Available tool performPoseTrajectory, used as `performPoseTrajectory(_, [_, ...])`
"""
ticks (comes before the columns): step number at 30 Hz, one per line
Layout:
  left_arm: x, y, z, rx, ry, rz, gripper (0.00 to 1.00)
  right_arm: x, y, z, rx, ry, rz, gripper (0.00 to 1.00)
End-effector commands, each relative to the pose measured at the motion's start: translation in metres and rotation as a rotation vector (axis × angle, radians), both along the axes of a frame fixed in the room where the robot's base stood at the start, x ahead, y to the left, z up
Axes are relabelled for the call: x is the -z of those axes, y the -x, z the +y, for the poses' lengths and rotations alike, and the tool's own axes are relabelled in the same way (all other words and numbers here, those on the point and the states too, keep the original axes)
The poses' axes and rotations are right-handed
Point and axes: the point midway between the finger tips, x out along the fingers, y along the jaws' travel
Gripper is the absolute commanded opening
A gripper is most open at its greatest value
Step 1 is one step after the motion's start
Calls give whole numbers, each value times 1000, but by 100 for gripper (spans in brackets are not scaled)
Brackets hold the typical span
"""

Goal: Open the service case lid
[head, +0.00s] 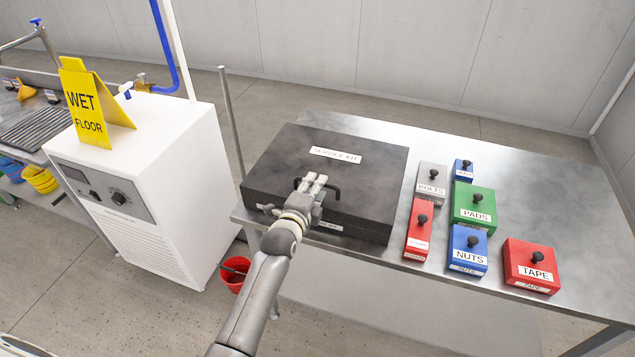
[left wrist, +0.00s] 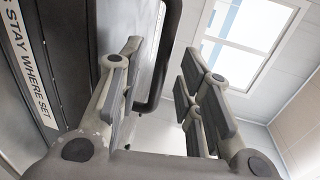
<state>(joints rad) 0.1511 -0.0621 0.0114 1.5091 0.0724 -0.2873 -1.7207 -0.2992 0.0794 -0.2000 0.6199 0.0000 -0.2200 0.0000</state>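The black service case (head: 290,160) lies flat on the metal table, its lid down, with a white "SERVICE KIT" label on top. A black handle (head: 336,190) shows at its near side. My left gripper (head: 314,185) is at this handle, over the near edge of the case. In the left wrist view my left gripper (left wrist: 160,90) is open, with the dark handle bar (left wrist: 161,65) showing in the gap between its fingers. I cannot tell whether they touch. The case's dark side (left wrist: 75,50) fills the left of that view. My right gripper is not in view.
Right of the case stand several knobbed boxes: bolts (head: 432,178), pads (head: 474,201), nuts (head: 468,245) and tape (head: 531,265). A white cabinet (head: 165,150) with a yellow wet-floor sign (head: 88,100) stands left. The table's far right (head: 565,200) is clear.

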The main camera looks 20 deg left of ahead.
Motion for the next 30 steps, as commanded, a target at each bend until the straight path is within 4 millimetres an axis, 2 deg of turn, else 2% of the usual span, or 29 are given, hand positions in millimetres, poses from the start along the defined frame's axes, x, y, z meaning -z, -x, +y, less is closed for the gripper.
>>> performPoseTrajectory(7, [4, -21, -1, 0, 1, 1, 33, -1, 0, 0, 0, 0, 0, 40])
performPoseTrajectory(19, [5, -25, -1, 0, 1, 0, 33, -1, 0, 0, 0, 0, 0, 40])
performPoseTrajectory(27, [5, -24, -1, 0, 1, 0, 0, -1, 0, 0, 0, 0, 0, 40])
performPoseTrajectory(30, [5, -24, -1, 0, 1, 1, 0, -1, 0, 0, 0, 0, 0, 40])
